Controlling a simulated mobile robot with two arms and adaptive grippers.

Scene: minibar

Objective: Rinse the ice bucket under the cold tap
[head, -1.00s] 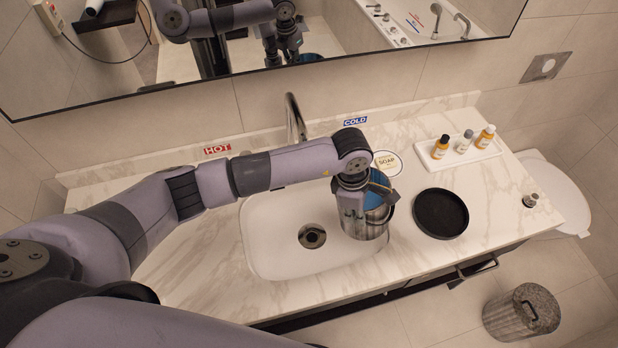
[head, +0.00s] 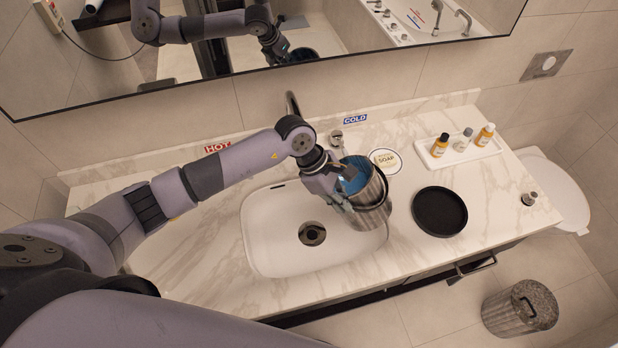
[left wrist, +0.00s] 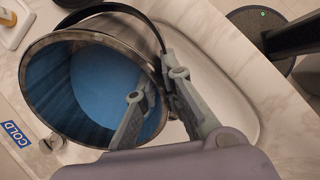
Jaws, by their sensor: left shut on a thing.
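The ice bucket (head: 368,212) is steel with a blue inside and a dark handle. It is held tilted over the right end of the white sink (head: 275,225). My left gripper (head: 338,190) is shut on its rim. The left wrist view shows the bucket (left wrist: 65,75) with one finger of the gripper (left wrist: 160,85) inside and one outside the wall. The cold tap knob (head: 336,138) stands behind the bucket, near the blue COLD label (head: 355,119). The spout (head: 292,104) is partly hidden by my arm. I see no running water. My right gripper is not in view.
A round black tray (head: 440,212) lies right of the sink. A white tray (head: 490,152) holds small bottles, and a SOAP dish (head: 385,160) sits behind. A red HOT label (head: 217,147) is at the left. A mirror (head: 230,75) hangs above; the left counter is bare.

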